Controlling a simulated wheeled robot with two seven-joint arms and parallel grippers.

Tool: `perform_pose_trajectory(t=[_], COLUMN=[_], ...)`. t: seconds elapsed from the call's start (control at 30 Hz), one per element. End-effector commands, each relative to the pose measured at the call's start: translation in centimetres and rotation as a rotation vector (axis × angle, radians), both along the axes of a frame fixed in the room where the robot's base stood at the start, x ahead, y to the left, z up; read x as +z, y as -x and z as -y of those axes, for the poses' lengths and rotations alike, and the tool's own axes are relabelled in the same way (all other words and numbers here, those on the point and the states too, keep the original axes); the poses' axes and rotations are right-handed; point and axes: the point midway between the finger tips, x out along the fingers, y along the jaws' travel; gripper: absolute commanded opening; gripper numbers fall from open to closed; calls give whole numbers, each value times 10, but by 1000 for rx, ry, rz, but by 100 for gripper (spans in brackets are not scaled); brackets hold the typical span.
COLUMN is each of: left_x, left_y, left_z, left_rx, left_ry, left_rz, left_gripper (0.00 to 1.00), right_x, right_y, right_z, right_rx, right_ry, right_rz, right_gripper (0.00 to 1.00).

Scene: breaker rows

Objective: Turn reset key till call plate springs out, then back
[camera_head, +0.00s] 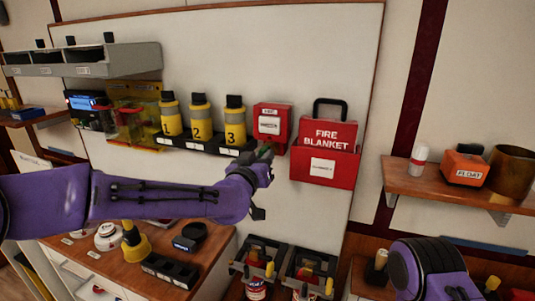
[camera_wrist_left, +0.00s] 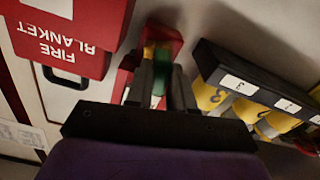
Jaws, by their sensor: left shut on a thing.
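The red call box (camera_head: 281,112) hangs on the white wall panel, with its pale call plate (camera_head: 269,125) on the front. Whether the plate sits flush or stands out is too small to tell. My left gripper (camera_head: 266,154) is at the underside of the box. It is shut on the green key (camera_wrist_left: 158,82), which shows between the fingers in the left wrist view, directly below the red box (camera_wrist_left: 167,42). The fingers hide part of the key, and its turn angle is unclear. My right arm shows at the bottom right; its gripper is not visible.
A red fire blanket case (camera_head: 325,168) hangs close right of the box. Yellow numbered bottles (camera_head: 235,128) stand in a black rack (camera_head: 190,145) close left. A wooden shelf (camera_head: 440,188) is at the right, and a cluttered counter (camera_head: 130,262) lies below.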

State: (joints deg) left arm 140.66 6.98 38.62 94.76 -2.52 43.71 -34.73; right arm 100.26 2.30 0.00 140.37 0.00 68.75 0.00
Motion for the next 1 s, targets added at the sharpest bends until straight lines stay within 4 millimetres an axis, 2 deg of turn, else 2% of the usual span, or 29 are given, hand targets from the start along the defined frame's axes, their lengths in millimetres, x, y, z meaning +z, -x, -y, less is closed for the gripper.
perform_pose_trajectory(t=[0.33,0.6,1.0], left_x=[-2,-5,-6], left_y=[0,0,1], left_z=[0,1,3], left_rx=[0,0,0], left_ry=[48,476,913], left_rz=[-21,-197,-379], left_gripper=[0,0,0], right_x=[-2,-17,-36], right_y=[0,0,0], right_z=[0,0,0], right_rx=[0,0,0], right_ry=[0,0,0], right_rz=[0,0,0], right_gripper=[0,0,0])
